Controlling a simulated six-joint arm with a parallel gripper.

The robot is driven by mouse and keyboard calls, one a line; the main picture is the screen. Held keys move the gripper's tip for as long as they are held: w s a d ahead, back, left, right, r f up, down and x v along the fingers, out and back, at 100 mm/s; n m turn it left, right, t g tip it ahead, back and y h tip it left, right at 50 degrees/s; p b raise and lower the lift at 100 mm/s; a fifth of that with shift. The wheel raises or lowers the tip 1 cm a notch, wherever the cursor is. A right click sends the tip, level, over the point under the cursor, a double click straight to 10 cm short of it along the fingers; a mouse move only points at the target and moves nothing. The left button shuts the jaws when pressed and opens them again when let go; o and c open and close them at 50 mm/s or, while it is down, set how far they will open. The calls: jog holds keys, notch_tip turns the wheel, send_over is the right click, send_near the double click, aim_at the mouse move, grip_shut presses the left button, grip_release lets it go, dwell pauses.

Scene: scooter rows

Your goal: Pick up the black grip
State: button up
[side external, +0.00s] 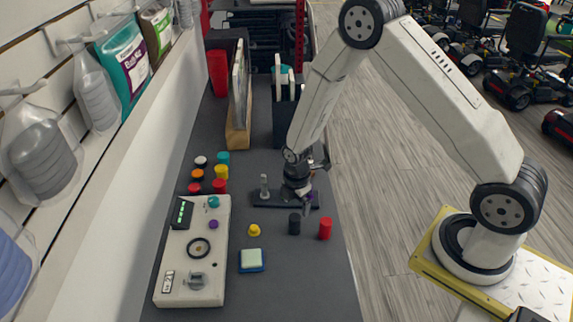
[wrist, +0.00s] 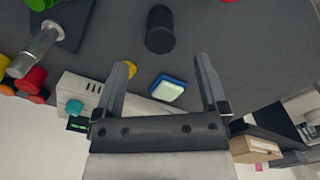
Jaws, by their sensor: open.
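The black grip (side external: 294,224) is a small dark cylinder standing upright on the grey bench, between a yellow knob and a red cylinder. In the wrist view the black grip (wrist: 160,31) stands ahead of the fingertips, roughly centred between them and apart from them. My gripper (side external: 307,197) is open and empty, low over the bench just behind the black grip in the side view. Its two fingers also show in the wrist view (wrist: 164,63), with a clear gap between them.
A metal post (side external: 264,184) on a dark plate (side external: 252,200) stands close left of my gripper. Nearby are the red cylinder (side external: 325,229), the yellow knob (side external: 254,230), a blue-and-white block (side external: 252,260) and a white control box (side external: 177,284).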

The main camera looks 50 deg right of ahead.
aim_at(295, 217)
jog(key=shift+f, duration=0.15)
jog(key=shift+f, duration=1.15)
jog(key=shift+f, duration=0.1)
jog(key=shift+a+f, duration=0.1)
jog(key=shift+f, duration=2.4)
grip_shut()
